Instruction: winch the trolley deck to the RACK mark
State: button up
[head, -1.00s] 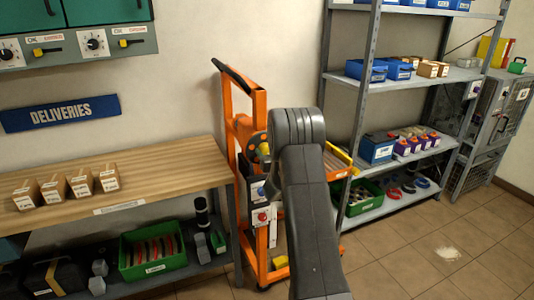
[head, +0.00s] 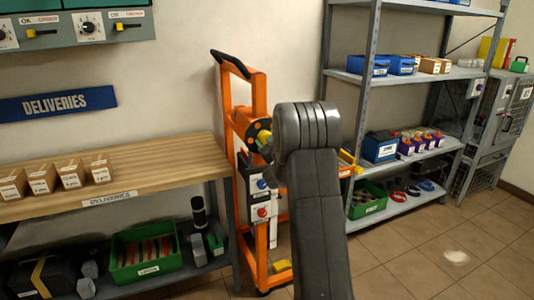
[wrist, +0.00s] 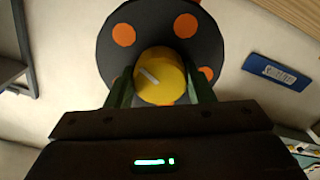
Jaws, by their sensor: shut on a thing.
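The orange trolley (head: 259,95) stands upright between the bench and the shelving in the head view. Its winch disc (head: 257,130) is dark with orange dots; the wrist view shows the disc (wrist: 111,62) close up, with a yellow knob (wrist: 163,80) at its middle bearing a pale line. My gripper (wrist: 160,92) is shut on this knob, a finger on each side. In the head view my arm hides most of the gripper and the trolley deck; only a yellow-orange edge of the deck (head: 348,158) shows. I cannot make out the RACK mark.
A wooden bench (head: 150,165) with small boxes stands left of the trolley, a green crate (head: 147,275) on its lower shelf. Grey shelving (head: 400,205) with bins stands at the right. The tiled floor (head: 425,265) is open at front right.

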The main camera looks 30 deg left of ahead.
jog(key=n+b, duration=0.2)
jog(key=b, duration=0.1)
jog(key=n+b, duration=0.2)
jog(key=b, duration=0.2)
jog(key=shift+f, duration=0.4)
jog(key=n+b, duration=0.4)
jog(key=shift+r+b, duration=0.1)
jog(key=shift+b, duration=0.2)
jog(key=n+b, duration=0.8)
jog(key=n, duration=0.1)
jog(key=n+b, duration=0.2)
jog(key=n, duration=0.2)
jog(key=shift+n+b, duration=0.3)
jog(key=shift+b, duration=0.1)
jog(key=n+b, duration=0.2)
jog(key=n, duration=0.2)
jog(key=n+b, duration=0.2)
jog(key=n, duration=0.3)
jog(key=shift+b, duration=0.4)
jog(key=shift+r+n+b, duration=0.15)
jog(key=shift+n+b, duration=0.65)
jog(key=shift+n, duration=1)
